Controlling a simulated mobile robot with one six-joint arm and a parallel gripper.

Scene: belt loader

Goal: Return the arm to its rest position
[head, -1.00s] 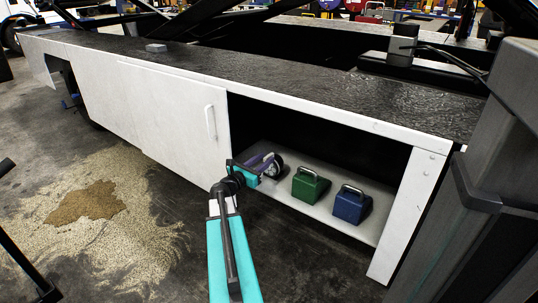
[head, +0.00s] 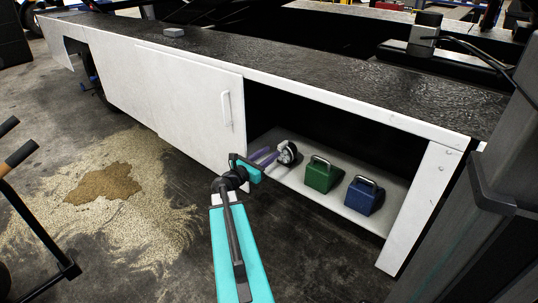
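My arm (head: 236,245), teal with dark joints, reaches up from the bottom of the head view. My gripper (head: 271,156) is at the mouth of the open compartment, pointing right. Its two purple fingers look spread apart, with nothing visible between them.
A green box (head: 321,178) and a blue box (head: 364,198), both with handles, stand on the shelf (head: 345,211). The white sliding door (head: 188,105) borders the opening at left. Granular material (head: 135,170) surrounds a brown spill (head: 103,186). A dark post (head: 475,215) stands at right.

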